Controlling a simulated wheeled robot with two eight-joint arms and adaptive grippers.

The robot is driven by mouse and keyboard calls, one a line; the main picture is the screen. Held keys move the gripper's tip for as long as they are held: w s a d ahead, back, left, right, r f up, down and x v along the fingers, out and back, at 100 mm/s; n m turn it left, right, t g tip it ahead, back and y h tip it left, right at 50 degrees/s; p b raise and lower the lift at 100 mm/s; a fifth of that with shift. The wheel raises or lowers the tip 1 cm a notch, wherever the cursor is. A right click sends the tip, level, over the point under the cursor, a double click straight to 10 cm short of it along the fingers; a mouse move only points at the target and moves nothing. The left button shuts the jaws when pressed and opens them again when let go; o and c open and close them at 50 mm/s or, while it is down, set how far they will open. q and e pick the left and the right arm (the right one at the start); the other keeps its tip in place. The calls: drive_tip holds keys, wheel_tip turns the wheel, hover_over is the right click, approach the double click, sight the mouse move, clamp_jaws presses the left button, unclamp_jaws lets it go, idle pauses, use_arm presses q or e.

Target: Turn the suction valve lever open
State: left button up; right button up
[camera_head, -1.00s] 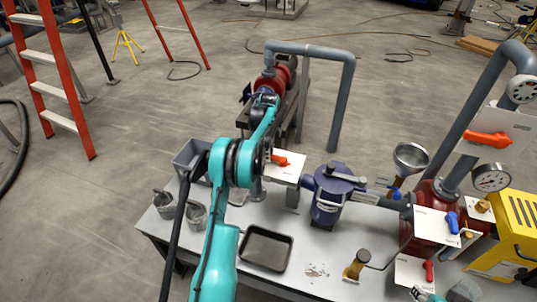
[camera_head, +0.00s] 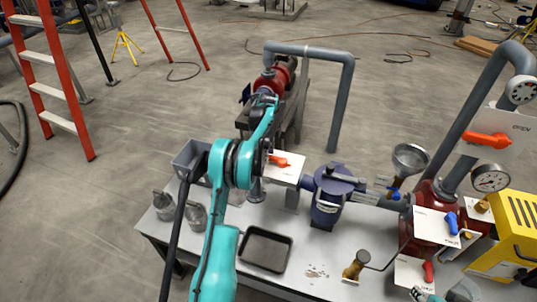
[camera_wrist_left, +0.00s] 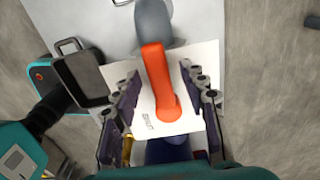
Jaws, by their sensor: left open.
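An orange lever (camera_head: 281,161) lies on a white plate (camera_head: 288,174) just right of my left arm in the head view, beside a blue vessel (camera_head: 322,207). In the left wrist view the orange lever (camera_wrist_left: 156,78) runs up the picture from its rounded lower end. My left gripper (camera_wrist_left: 160,75) is open, with one finger on each side of the lever and gaps between. In the head view my left fingers cannot be made out behind the arm. What seems to be my right gripper (camera_head: 418,293) shows only in part at the bottom edge; its jaws are unclear.
Another orange lever (camera_head: 488,140) is on an upright plate marked OPEN at the right. A blue lever (camera_head: 452,223) and a red lever (camera_head: 429,271) sit nearer.

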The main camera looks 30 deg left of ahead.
use_arm(q)
wheel_tip(320, 180, up, 12)
drive_tip(key=shift+f, duration=0.2)
idle(0.4)
drive_tip(key=s+d+r+n+t+b, duration=0.1)
drive_tip(key=s+d+r+n+t, duration=0.1)
drive_tip(key=s+d+r+n, duration=0.45)
drive_tip(key=s+d+r+n+t, duration=0.1)
drive_tip(key=s+d+r, duration=0.4)
drive_tip(key=d, duration=0.5)
drive_tip(key=s+d+f+n+t, duration=0.2)
drive_tip(key=s+d+f+n, duration=0.2)
drive_tip(key=s, duration=0.6)
drive_tip(key=s+d+f+n+t, duration=0.2)
drive_tip(key=s+d+f+n, duration=0.2)
drive_tip(key=s, duration=0.7)
wheel_tip(320, 180, down, 2)
drive_tip(key=d+b, duration=0.1)
drive_tip(key=d, duration=0.2)
drive_tip(key=shift+s+f, duration=0.15)
drive_tip(key=shift+s, duration=0.05)
